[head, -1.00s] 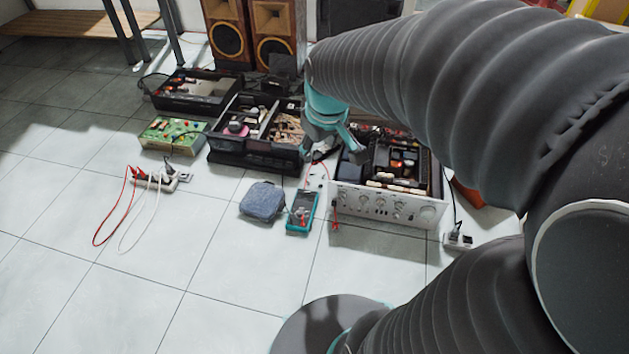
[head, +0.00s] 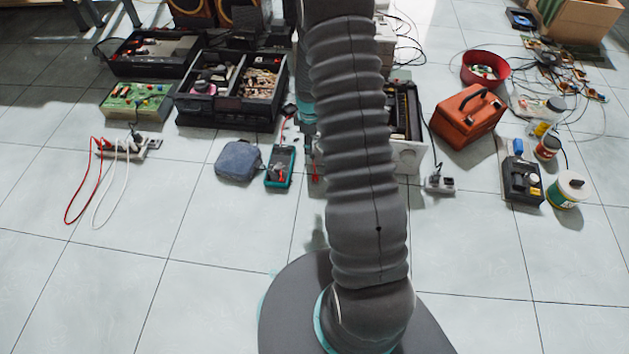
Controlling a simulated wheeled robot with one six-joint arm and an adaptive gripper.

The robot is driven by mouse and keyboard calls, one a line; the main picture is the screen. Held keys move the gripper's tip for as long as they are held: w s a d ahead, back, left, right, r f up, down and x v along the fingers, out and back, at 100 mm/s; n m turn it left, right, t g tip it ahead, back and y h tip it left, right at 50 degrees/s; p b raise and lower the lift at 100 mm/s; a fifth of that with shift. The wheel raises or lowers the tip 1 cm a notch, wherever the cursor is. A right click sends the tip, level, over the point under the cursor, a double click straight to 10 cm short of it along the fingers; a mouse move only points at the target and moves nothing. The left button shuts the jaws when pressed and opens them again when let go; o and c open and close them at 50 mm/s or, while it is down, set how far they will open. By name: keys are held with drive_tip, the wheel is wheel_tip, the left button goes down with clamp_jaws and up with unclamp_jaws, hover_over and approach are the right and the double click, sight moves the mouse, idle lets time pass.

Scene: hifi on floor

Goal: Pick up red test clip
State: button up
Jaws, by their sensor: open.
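A small red item, which looks like the red test clip (head: 316,172), shows at the left edge of my arm, by the front of the opened silver amplifier (head: 408,158). It is tiny and partly hidden, so its exact pose is unclear. The teal multimeter (head: 280,167) lies just left of it, with a red lead running up behind it. My gripper (head: 308,140) hangs above and slightly behind the clip, mostly hidden by my arm. Only its teal and dark left side shows. It is open, and I see nothing held in it. Most of the amplifier is hidden behind the arm.
A blue-grey pouch (head: 238,161) lies left of the multimeter. Black toolboxes (head: 225,122) and a green circuit board (head: 135,99) stand behind. A power strip (head: 130,148) is at left. An orange toolbox (head: 468,116) stands right. The front floor is clear.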

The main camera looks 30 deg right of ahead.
drive_tip(key=b, duration=0.1)
hover_over(315, 176)
drive_tip(key=shift+n, duration=0.4)
wheel_tip(315, 176, down, 14)
drive_tip(key=shift+w+a+r, duration=0.1)
drive_tip(key=shift+a+r, duration=0.05)
drive_tip(key=shift+r, duration=0.1)
drive_tip(key=shift+f+b, duration=0.7)
drive_tip(key=shift+f, duration=2.4)
clamp_jaws()
